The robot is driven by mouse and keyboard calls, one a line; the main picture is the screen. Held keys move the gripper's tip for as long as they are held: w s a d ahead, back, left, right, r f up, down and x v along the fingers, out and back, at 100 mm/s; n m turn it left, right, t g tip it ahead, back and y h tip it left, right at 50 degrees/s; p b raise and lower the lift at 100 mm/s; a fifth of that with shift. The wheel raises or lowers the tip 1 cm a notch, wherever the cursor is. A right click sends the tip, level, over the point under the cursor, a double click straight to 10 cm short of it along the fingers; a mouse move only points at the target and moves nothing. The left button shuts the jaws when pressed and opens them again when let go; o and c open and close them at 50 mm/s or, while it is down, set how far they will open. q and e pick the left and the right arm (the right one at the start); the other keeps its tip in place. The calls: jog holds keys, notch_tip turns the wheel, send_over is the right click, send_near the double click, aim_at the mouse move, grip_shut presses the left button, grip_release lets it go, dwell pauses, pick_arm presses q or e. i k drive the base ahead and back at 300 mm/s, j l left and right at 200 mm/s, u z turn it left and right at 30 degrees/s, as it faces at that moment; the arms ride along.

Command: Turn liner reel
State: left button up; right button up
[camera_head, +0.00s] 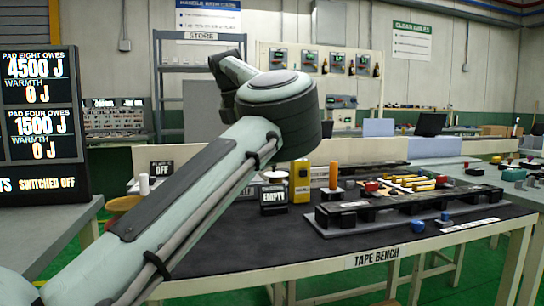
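My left arm crosses the picture from the lower left and bends at a large joint above the tape bench (250,240); its gripper is out of sight. My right gripper does not show. A small pale-topped, reel-like round thing (276,176) stands on the bench behind the EMPTY sign (273,197); I cannot tell if it is the liner reel. An orange post (333,175) stands on a dark base to its right, beside a yellow box (300,182). My arm hides part of the bench's left side.
A long black fixture (375,211) on a grey plate fills the bench's right half, with coloured blocks around it. Blue pieces (418,226) lie near the front edge. A board (40,120) stands at left, reading "SWITCHED OFF". The bench's front middle is clear.

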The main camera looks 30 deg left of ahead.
aim_at(274, 177)
jog(key=i+j, duration=0.7)
